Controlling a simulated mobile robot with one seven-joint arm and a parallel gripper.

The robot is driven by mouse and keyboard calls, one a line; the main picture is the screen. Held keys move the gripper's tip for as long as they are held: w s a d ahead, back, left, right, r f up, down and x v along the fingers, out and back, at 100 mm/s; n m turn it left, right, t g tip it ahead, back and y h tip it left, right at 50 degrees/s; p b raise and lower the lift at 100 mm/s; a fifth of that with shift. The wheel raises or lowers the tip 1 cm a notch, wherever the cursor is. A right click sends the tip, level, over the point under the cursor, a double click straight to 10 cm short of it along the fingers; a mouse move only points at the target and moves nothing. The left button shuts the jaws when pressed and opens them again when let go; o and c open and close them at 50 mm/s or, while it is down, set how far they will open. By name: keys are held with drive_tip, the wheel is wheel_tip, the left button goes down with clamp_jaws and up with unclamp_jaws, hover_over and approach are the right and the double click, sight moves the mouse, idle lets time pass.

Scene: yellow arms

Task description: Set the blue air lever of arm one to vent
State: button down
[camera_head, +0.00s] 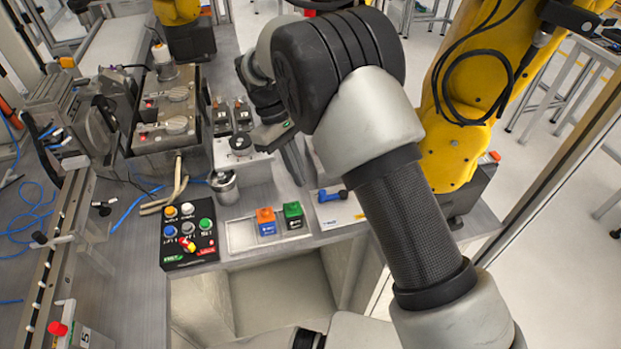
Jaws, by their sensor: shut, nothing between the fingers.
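The blue air lever (331,196) sits on a small white label plate (340,215) near the front edge of the bench. Its handle points roughly left to right, and the plate's wording is too small to read. My gripper (300,180) is shut and empty, fingers pointing down, just left of and behind the lever, apart from it in the picture. Part of my gripper is hidden behind my arm, which comes in from the lower right. A large yellow robot arm (465,110) stands right of the lever; whether it is arm one I cannot tell.
An orange-and-blue block (266,222) and a green block (293,214) stand in a tray (240,236) left of the lever. Further left are a black button box (188,232) and a metal cup (224,187). Machinery (168,125) fills the back left.

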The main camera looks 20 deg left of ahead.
drive_tip(key=shift+s+d+r, duration=0.1)
drive_tip(key=shift+s+d, duration=0.15)
drive_tip(key=shift+d, duration=0.35)
drive_tip(key=shift+s+d+r, duration=0.1)
drive_tip(key=shift+s+d, duration=0.1)
drive_tip(key=shift+d, duration=0.35)
drive_tip(key=shift+s+d, duration=0.25)
drive_tip(key=shift+d, duration=0.35)
